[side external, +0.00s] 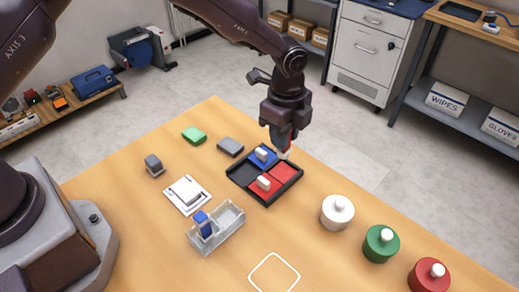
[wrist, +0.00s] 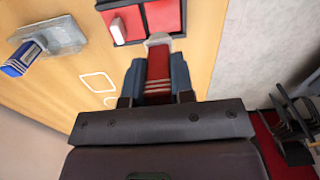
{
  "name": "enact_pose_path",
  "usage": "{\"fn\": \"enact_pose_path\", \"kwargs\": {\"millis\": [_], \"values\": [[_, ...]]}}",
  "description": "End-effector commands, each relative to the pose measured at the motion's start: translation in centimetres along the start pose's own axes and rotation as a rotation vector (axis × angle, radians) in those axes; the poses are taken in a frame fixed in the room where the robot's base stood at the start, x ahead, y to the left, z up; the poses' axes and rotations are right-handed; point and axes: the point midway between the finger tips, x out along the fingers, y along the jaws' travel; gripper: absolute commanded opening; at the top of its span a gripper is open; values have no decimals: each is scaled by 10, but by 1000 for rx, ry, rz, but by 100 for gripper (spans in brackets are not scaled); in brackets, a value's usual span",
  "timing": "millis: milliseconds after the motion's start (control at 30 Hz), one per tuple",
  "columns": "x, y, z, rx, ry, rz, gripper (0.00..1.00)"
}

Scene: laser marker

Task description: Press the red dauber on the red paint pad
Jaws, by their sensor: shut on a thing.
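My gripper (side external: 287,128) is shut on the red dauber (wrist: 158,66), which has pale stripes and a whitish tip pointing away from the gripper. The dauber's tip (side external: 284,154) shows just above the back right edge of the dark paint tray (side external: 238,182). In the wrist view the tip overlaps the near edge of a red paint pad (wrist: 163,16); it looks apart from the pad in the side view. That bare red pad (side external: 285,174) lies in the tray's right compartment. Another red area (side external: 275,190) carries a white block (side external: 264,182).
A blue pad (side external: 257,163) with a white block is at the tray's back. A blue dauber (side external: 202,224) stands in a clear holder (side external: 229,223). White (side external: 337,212), green (side external: 381,243) and red (side external: 428,276) round pots stand right. Blocks lie left and behind.

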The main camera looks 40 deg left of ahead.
Motion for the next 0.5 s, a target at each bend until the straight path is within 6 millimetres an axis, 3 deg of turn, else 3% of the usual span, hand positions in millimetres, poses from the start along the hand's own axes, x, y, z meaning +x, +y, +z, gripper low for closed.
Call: {"fn": "enact_pose_path", "kwargs": {"millis": [133,500], "values": [[-9,-8,-2,26,-4,-5,0],[25,-5,-1,35,-9,5,0]]}}
